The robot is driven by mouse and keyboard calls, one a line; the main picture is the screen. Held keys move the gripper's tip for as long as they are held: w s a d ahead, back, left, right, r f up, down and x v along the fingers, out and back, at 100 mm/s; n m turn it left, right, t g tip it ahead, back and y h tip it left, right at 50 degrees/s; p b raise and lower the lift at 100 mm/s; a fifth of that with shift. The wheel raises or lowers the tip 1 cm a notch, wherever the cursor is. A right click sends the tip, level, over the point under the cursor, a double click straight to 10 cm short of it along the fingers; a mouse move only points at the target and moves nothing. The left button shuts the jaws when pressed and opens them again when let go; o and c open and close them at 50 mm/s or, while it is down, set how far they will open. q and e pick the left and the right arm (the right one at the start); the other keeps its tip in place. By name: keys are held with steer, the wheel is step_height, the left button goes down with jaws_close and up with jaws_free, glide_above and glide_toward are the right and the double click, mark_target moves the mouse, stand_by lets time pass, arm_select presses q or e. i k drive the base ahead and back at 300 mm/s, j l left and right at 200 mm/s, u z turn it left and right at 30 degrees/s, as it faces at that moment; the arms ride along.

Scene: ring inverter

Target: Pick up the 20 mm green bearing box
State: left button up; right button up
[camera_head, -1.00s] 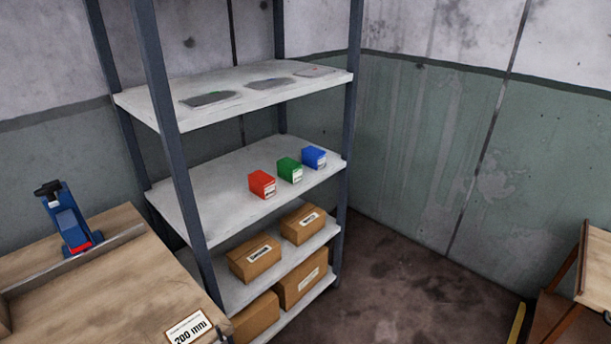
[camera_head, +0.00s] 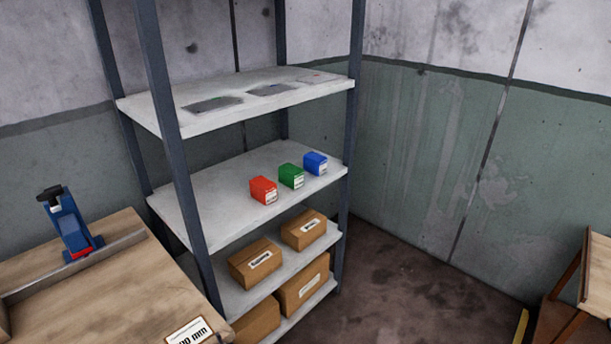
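The green bearing box (camera_head: 291,175) sits on the middle shelf (camera_head: 215,185) of a metal rack. It stands between a red box (camera_head: 263,189) on its left and a blue box (camera_head: 315,163) on its right, with small gaps. Each box has a white label on its front, too small to read. Neither of my grippers shows in the head view.
Flat grey items (camera_head: 213,104) lie on the upper shelf. Several cardboard boxes (camera_head: 255,262) fill the lower shelves. A wooden bench (camera_head: 110,300) with a blue tool (camera_head: 70,228) stands at the left. Dark posts frame the rack.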

mark_target(290, 174)
steer(key=i+l+u, duration=0.1)
steer(key=u, duration=0.4)
steer(key=i+l+u, duration=0.15)
steer(key=u, duration=0.3)
steer(key=i+l+u, duration=0.15)
steer(key=l, duration=0.2)
steer(key=i+l+u, duration=0.15)
steer(key=l, duration=0.2)
steer(key=l+u, duration=0.15)
steer(key=l, duration=0.2)
